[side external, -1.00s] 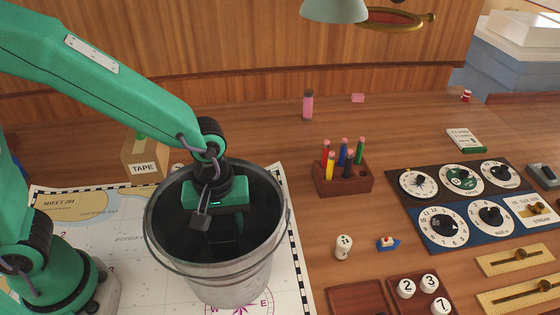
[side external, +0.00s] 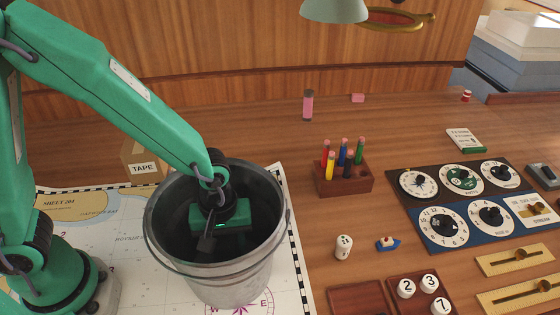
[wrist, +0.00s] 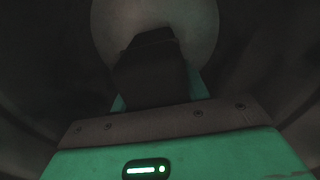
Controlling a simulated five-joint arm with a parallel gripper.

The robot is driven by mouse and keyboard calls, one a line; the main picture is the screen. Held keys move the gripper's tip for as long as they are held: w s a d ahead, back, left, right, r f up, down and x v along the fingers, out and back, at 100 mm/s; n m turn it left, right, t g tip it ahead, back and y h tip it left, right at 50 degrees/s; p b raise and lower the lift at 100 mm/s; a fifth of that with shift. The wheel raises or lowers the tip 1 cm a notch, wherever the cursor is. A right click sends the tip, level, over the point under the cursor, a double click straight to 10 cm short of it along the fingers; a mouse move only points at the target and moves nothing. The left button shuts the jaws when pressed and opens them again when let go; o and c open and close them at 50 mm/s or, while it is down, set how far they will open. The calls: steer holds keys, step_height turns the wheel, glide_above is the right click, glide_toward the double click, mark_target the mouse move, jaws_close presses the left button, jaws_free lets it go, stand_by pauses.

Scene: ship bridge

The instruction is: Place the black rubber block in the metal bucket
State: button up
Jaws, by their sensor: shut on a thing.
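The metal bucket (side external: 225,288) is grey and stands upright on the chart. My gripper (side external: 220,218) reaches down inside it, below the rim. The gap between block and floor cannot be judged.
The chart (side external: 290,268) lies under the bucket. A tape box (side external: 143,168) stands behind it. A wooden block with several coloured pens (side external: 342,178), a white cylinder (side external: 343,247), a toy boat (side external: 388,243) and dial panels (side external: 460,205) lie to the right.

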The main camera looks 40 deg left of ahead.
steer(key=shift+f, duration=0.15)
steer(key=o, duration=1.3)
steer(key=shift+r, duration=6.2)
